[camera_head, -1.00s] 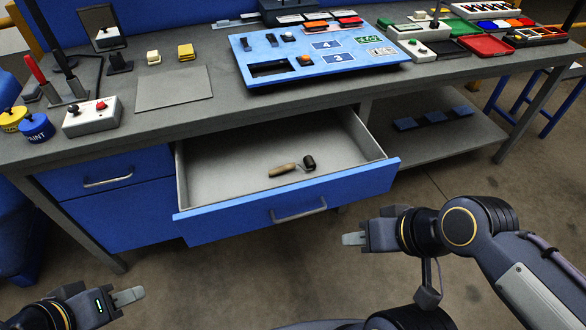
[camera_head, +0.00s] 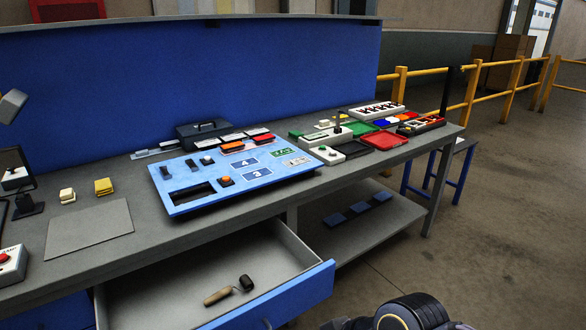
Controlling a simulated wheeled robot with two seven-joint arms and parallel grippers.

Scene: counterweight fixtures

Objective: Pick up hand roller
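The hand roller (camera_head: 229,291) lies in the open drawer (camera_head: 290,253) under the workbench. It has a tan handle to the left and a black roller head to the right. Part of my own arm shows at the bottom edge, right of the drawer. Neither of my grippers shows in this view. Nothing is seen touching the roller.
The drawer's blue front (camera_head: 312,295) sticks out from the bench (camera_head: 110,268). A blue panel (camera_head: 220,201), a grey mat (camera_head: 88,228) and coloured trays (camera_head: 384,139) sit on top. A lower shelf (camera_head: 338,204) holds blue blocks.

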